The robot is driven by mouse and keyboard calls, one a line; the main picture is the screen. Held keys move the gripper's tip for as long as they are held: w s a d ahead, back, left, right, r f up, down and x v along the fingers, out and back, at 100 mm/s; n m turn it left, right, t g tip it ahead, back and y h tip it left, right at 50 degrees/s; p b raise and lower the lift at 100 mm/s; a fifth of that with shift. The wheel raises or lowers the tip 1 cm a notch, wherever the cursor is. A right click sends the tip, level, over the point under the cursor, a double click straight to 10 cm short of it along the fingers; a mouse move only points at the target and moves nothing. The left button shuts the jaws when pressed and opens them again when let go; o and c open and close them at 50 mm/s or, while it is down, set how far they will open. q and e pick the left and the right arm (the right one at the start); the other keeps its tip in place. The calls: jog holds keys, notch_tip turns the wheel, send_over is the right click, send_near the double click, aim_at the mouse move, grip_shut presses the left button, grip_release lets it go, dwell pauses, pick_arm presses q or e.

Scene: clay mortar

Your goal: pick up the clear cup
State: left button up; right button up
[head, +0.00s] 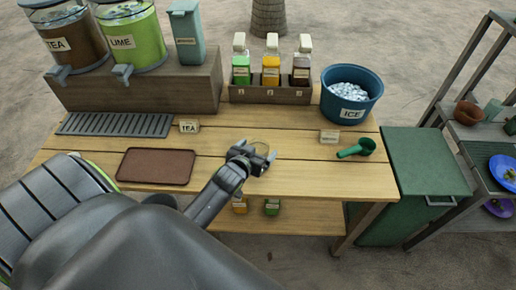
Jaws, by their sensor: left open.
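A clear cup (259,147) appears as a faint round rim on the wooden table (310,178), right at my left gripper. My left gripper (266,158) is open at the middle of the table, with its jaws close against the near side of the cup. The gripper hides the lower part of the cup, and I cannot tell whether the cup stands between the fingers. My right gripper is out of view.
A brown tray (156,166) lies left of my gripper. A green scoop (358,149) and a blue ice bucket (351,94) are at the right. A bottle rack (270,94) and drink dispensers (136,36) stand behind. A green bin (425,160) is beside the table.

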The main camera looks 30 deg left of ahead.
pick_arm(q)
jog(key=shift+x, duration=1.75)
jog(key=shift+s+a+f, duration=0.1)
jog(key=c, duration=1.3)
notch_tip(320, 180, up, 10)
jog(key=shift+r, duration=0.15)
notch_tip(320, 180, up, 12)
send_over(262, 144)
jog(key=d, duration=0.7)
jog(key=s+d+r, duration=0.1)
jog(key=d+r, duration=0.1)
jog(key=r, duration=0.2)
jog(key=s+d+r+m+h, duration=0.1)
jog(key=s+d+r, duration=0.1)
jog(key=r, duration=0.1)
jog(key=s+d+r+h, duration=0.1)
jog(key=d+r, duration=0.1)
jog(key=r, duration=0.2)
jog(key=shift+s+d+r+m, duration=0.15)
jog(key=shift+d+r+m, duration=0.05)
jog(key=shift+r+m, duration=0.2)
